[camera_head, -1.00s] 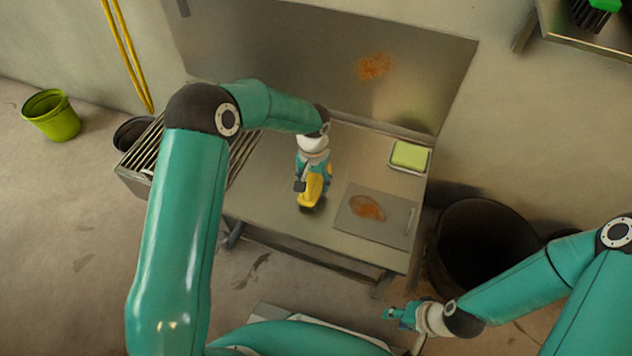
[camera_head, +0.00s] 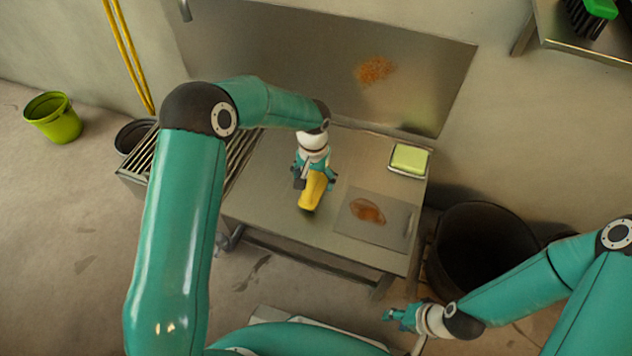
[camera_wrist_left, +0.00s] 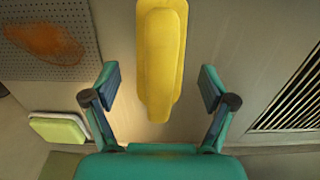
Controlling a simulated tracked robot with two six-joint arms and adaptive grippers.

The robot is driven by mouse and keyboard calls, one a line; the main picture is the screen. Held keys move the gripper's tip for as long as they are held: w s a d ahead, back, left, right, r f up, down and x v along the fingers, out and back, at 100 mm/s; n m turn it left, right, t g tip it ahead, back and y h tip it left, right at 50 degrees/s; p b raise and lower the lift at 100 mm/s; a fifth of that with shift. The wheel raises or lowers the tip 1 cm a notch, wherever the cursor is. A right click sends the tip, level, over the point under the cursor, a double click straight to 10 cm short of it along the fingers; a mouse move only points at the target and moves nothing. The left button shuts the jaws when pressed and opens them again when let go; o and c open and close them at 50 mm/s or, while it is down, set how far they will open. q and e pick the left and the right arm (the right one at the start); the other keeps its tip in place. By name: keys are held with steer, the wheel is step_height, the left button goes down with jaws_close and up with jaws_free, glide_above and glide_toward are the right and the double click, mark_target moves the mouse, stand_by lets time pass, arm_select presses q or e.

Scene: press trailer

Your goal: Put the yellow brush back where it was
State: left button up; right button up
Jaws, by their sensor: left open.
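The yellow brush (camera_head: 312,190) lies on the metal table (camera_head: 270,205), left of the grey perforated plate. In the left wrist view the brush (camera_wrist_left: 160,60) shows its yellow back, its narrow end pointing toward my gripper. My left gripper (camera_head: 314,178) is directly above the brush's far end. In the left wrist view its fingers (camera_wrist_left: 158,90) are spread wide, one on each side of the brush, with gaps and nothing held. My right gripper (camera_head: 398,316) is in front of the table at the lower right; its finger opening is too small to tell.
A grey perforated plate (camera_head: 392,232) with a brown stain lies right of the brush. A green sponge in a tray (camera_head: 409,159) is at the back right. A slatted rack (camera_head: 140,170) is at the left. A black bin (camera_head: 480,250) stands right of the table. A green-handled brush (camera_head: 598,8) is on the upper-right shelf.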

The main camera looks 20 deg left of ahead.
arm_select(q)
step_height(320, 180, up, 10)
steer(key=p, duration=0.2)
steer(key=shift+p, duration=0.3)
steer(key=shift+a+f, duration=0.1)
steer(key=shift+f, duration=0.05)
